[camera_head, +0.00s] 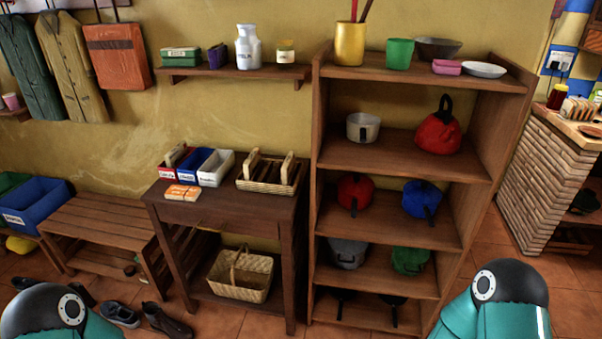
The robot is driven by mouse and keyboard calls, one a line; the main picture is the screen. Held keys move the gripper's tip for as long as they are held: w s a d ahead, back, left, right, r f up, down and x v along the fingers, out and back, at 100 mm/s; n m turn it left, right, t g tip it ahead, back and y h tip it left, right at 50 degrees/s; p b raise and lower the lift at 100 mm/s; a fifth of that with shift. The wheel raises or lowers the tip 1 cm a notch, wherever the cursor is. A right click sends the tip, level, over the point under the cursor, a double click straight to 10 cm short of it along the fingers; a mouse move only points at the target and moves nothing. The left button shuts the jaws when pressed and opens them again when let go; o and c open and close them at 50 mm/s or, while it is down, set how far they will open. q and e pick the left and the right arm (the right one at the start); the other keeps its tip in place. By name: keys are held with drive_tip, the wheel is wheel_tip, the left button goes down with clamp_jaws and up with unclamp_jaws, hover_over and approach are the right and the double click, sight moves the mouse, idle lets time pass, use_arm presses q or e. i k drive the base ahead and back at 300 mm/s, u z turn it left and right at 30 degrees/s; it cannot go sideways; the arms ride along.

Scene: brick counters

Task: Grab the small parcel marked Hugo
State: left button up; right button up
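No lettering that reads Hugo is legible in the head view, so I cannot tell which item is the parcel. A small flat orange packet with a pale label (183,192) lies at the front left of the dark wooden table (230,205). A green box (180,57) and a purple box (217,56) sit on the wall shelf. Only parts of my arms show at the bottom left and bottom right; both grippers are out of view.
Labelled red, blue and white bins (215,168) and a wicker tray (268,173) stand on the table. A slatted bench (100,225) stands left; shoes (166,320) lie on the floor. A brick counter (540,185) is at right.

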sight(287, 168)
drive_tip(key=z, duration=0.1)
drive_tip(key=i, duration=1)
drive_tip(key=u, duration=0.15)
drive_tip(key=k, duration=1)
drive_tip(key=u, duration=0.3)
drive_tip(key=i, duration=0.15)
drive_tip(key=u, duration=1.6)
drive_tip(key=i, duration=1.15)
drive_tip(key=u, duration=0.05)
